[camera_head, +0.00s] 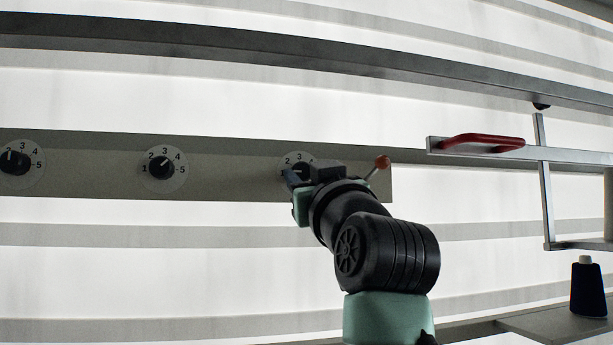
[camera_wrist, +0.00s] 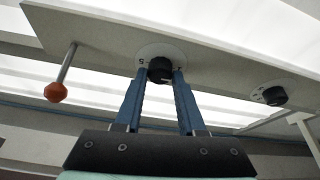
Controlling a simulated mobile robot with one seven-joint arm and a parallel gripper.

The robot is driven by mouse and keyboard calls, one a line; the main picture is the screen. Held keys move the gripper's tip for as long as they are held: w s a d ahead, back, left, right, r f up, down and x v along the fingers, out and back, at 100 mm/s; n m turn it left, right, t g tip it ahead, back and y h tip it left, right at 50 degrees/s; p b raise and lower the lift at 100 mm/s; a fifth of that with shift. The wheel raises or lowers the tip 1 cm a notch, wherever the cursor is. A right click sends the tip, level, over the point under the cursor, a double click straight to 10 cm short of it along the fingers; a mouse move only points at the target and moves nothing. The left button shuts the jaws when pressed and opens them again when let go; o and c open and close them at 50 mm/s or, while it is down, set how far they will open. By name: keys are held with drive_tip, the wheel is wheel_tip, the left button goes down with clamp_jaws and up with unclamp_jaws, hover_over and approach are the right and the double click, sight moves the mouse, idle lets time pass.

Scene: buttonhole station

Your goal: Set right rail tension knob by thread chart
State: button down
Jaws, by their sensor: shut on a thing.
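The right tension knob (camera_wrist: 159,66) is black, on a pale round dial at the right end of the grey rail (camera_head: 230,175). My gripper (camera_wrist: 161,78) has its two blue fingers on either side of this knob and is shut on it. In the head view my gripper (camera_head: 294,179) and wrist cover most of the knob; the numerals 2 and 3 show above it. Its pointer setting cannot be read. The middle knob (camera_head: 161,168) points up and right, and the left knob (camera_head: 15,163) points up and left. No thread chart is visible.
A lever with an orange ball (camera_head: 382,162) stands out from the rail just right of my gripper; the wrist view shows it at left. A red handle (camera_head: 483,141) sits on a metal frame at right. A dark blue thread spool (camera_head: 587,288) stands on a shelf (camera_head: 545,324).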

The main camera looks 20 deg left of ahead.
drive_tip(key=shift+m, duration=0.3)
drive_tip(key=m+t+h, duration=0.1)
drive_tip(key=m, duration=0.1)
drive_tip(key=m+h, duration=0.1)
drive_tip(key=m, duration=0.1)
drive_tip(key=shift+s+a+r+m+t+h, duration=0.1)
drive_tip(key=shift+s+a+m+t+h, duration=0.1)
drive_tip(key=shift+m+t+h, duration=0.15)
drive_tip(key=shift+a+r+m+t+h, duration=0.1)
drive_tip(key=shift+m+h, duration=0.45)
drive_tip(key=shift+m, duration=0.65)
drive_tip(key=shift+d+f+m+t+h, duration=0.15)
drive_tip(key=shift+m+h, duration=0.4)
drive_tip(key=shift+m, duration=0.7)
drive_tip(key=shift+a+r+m+t+h, duration=0.15)
drive_tip(key=shift+m+h, duration=0.4)
drive_tip(key=shift+m, duration=0.65)
drive_tip(key=c, duration=0.5)
unclamp_jaws()
